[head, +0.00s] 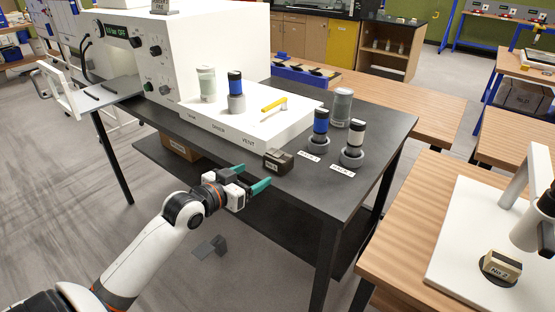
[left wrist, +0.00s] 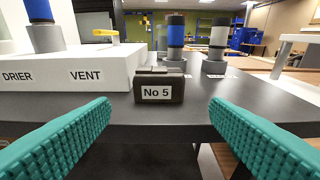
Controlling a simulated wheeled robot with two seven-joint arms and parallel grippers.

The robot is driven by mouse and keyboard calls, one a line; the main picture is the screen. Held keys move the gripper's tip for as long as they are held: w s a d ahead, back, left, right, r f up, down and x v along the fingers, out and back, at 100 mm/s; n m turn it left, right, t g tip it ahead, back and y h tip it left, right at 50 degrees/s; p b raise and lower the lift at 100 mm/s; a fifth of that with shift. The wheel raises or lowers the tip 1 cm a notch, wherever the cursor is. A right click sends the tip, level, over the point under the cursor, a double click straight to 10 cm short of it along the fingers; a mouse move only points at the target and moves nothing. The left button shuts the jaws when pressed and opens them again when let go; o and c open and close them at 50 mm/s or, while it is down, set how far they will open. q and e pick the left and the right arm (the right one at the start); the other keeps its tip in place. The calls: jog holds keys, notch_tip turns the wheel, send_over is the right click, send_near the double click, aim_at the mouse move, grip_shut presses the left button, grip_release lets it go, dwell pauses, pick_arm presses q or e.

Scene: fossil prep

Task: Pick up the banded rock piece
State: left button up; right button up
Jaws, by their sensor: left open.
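A small dark block labelled No 5 (head: 278,162) sits on the front edge of the dark table, beside the white machine's base. In the left wrist view the No 5 block (left wrist: 160,86) stands upright straight ahead, its label facing me. I cannot make out clear bands on it. A tan block labelled No 2 (head: 501,265) lies on a dark round spot on the white board at the right. My left gripper (head: 254,178) is open and empty, just short of the No 5 block. Its teal fingers (left wrist: 160,115) are apart, either side of the block's line, not touching it. My right gripper is out of view.
Blue-banded and pale-banded cylinders in grey collars (head: 318,130) (head: 353,142) stand behind the block, with labels in front. The white base (head: 230,128), marked DRIER and VENT, is close on its left. The dark table top (head: 385,120) is clear to the right.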

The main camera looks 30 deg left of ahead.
aim_at(272, 162)
pick_arm(q)
jog(key=p+x, duration=0.1)
jog(key=x, duration=0.5)
jog(key=shift+w, duration=0.25)
jog(key=shift+w+r+p, duration=0.1)
jog(key=shift+w+p, duration=0.3)
jog(key=shift+w, duration=0.2)
jog(key=p+x, duration=0.1)
jog(key=x, duration=0.2)
jog(key=shift+w, duration=0.7)
jog(key=shift+s, duration=0.1)
jog(key=c, duration=0.8)
notch_tip(272, 162, up, 10)
jog(key=shift+f+b, duration=0.1)
jog(key=shift+b, duration=0.5)
jog(key=shift+c, duration=0.2)
